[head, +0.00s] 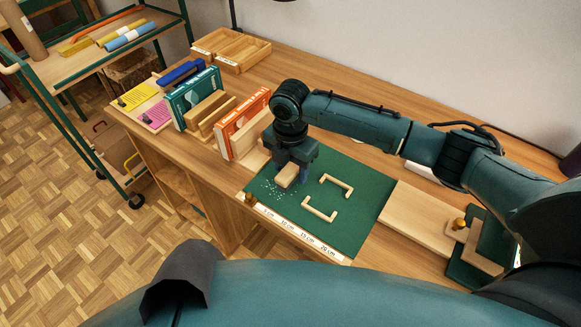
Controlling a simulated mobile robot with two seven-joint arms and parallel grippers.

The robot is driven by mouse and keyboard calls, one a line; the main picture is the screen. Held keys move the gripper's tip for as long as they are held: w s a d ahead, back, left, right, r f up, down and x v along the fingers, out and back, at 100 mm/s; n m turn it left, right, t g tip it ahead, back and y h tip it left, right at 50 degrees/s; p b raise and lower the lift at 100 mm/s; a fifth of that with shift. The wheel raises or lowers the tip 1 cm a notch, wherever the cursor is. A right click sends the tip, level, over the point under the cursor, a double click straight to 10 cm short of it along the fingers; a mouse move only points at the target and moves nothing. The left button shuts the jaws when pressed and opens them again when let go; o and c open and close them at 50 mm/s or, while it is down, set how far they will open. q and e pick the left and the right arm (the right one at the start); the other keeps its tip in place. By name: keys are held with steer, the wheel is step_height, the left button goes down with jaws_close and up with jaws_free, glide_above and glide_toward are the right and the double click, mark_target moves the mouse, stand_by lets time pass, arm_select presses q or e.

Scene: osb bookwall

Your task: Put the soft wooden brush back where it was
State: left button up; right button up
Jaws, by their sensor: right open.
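A small pale wooden block, which looks like the soft wooden brush (288,176), is low over or on the green mat (352,222). White specks lie on the mat beside it. My right gripper (292,172) points down at the brush, its dark fingers beside the block and open. The gripper hides part of the brush, and I cannot tell whether they touch or see its bristles. My left gripper is not in view.
Two wooden L-shaped or U-shaped pieces (320,209) lie on the mat, right of the brush. A ruler strip (296,234) runs along the front edge. Upright books (242,124) stand left of my gripper. A pale board (418,217) lies right. Wooden trays (243,54) stand behind.

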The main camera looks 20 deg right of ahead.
mark_target(290, 169)
step_height(290, 169, up, 12)
steer(key=shift+f, duration=0.15)
stand_by(0.6)
